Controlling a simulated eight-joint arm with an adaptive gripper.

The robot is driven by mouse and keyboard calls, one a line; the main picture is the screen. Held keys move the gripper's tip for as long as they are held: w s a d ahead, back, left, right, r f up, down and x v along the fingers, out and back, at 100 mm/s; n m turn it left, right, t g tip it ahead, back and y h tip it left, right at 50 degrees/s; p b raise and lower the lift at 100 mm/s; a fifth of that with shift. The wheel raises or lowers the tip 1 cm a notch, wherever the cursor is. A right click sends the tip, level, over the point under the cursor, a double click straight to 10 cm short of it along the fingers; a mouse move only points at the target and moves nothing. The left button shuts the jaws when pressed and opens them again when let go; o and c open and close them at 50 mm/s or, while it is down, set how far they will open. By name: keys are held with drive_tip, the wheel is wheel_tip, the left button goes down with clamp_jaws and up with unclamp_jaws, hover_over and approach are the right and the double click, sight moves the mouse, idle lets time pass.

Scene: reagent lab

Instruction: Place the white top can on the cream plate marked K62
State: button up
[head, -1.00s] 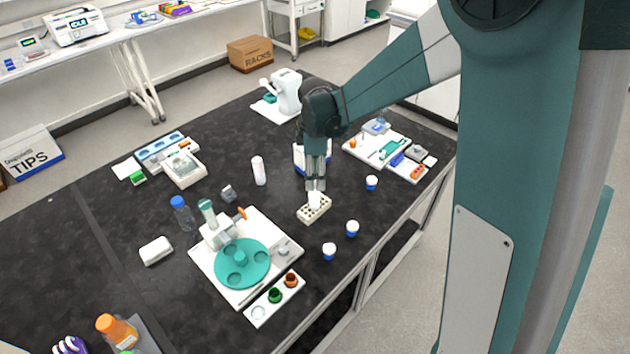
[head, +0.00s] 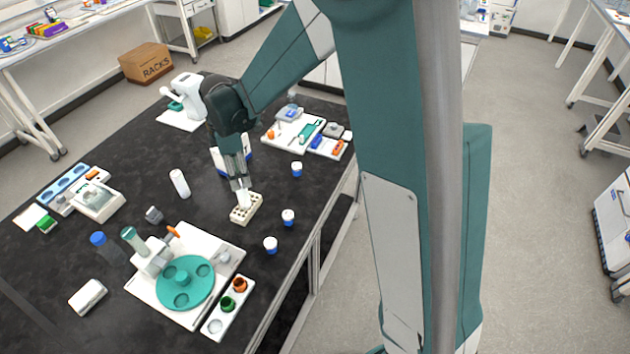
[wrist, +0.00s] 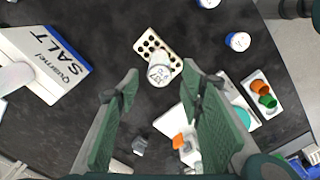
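A white can (head: 243,199) is upright at the cream block with holes (head: 247,215). In the wrist view the can (wrist: 160,74) shows a white top with dark marks too small to read surely, and it covers part of the cream block (wrist: 150,42). I cannot read K62 on the block. My gripper (head: 239,184) points down just above the can. In the wrist view my gripper (wrist: 162,72) has its fingers apart, one on each side of the can, with gaps showing.
White-topped blue pots (head: 288,217) stand right of the block. A white board with a teal disc (head: 185,284) lies in front, and a SALT box (wrist: 45,60) stands close by.

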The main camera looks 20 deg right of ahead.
drive_tip(key=s+d+r+m+t, duration=0.3)
drive_tip(key=s+d+r+m, duration=0.5)
drive_tip(key=s+d+r, duration=0.55)
drive_tip(key=s+d+r+m+t, duration=0.2)
drive_tip(key=s+m, duration=0.3)
drive_tip(key=s, duration=0.3)
drive_tip(key=s+d+r+m+t, duration=0.2)
drive_tip(key=s+d+m, duration=0.2)
drive_tip(key=s, duration=0.3)
drive_tip(key=shift+s+d+m, duration=0.15)
drive_tip(key=shift+s+m, duration=0.25)
drive_tip(key=shift+o, duration=0.4)
drive_tip(key=shift+r, duration=0.1)
idle(3.2)
